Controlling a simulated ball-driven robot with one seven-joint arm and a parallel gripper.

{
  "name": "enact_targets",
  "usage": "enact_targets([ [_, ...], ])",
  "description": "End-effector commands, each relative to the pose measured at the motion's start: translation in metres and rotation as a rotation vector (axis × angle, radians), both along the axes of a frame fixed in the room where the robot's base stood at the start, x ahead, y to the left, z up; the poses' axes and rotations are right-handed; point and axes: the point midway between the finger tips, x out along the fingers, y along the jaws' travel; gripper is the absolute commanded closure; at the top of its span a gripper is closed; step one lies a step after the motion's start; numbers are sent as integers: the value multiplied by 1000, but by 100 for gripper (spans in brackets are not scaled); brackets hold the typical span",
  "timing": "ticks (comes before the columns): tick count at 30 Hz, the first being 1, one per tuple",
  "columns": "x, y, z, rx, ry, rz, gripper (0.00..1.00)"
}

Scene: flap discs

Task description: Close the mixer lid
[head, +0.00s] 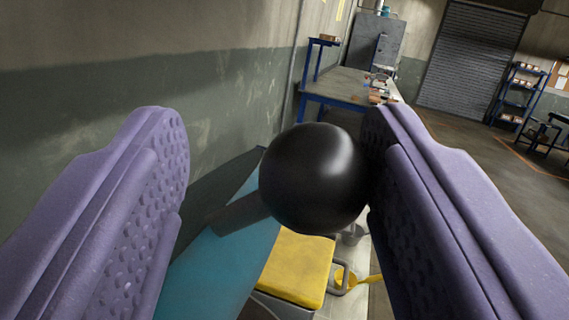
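My gripper (272,130) has two purple fingers with dimpled inner pads, spread wide apart. A shiny black ball knob (312,178) is in the gap between them. It lies close to the right finger, and I cannot tell whether they touch. A clear gap shows between the knob and the left finger. A dark rod (240,214) runs left from the knob towards a slanted teal panel (215,265), which looks like the mixer lid. The left finger hides part of the panel, and the mixer's body is mostly out of view.
A yellow block-like part (298,268) with a grey handle (345,280) is below the knob. A grey-green wall (80,110) rises close on the left. A blue-framed workbench (345,88) with small items stands behind. Open floor (470,150) lies to the right, before a roller shutter (468,60).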

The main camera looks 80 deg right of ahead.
Motion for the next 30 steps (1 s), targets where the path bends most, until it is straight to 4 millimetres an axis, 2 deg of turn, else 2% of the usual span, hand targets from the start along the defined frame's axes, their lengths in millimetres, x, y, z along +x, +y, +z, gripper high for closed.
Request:
enact_targets([
  [13,-2,4,2,-2,-3,0,41],
  [24,-22,62,-11,-1,-1,2,41],
  [30,-27,72,-15,-1,-3,0,41],
])
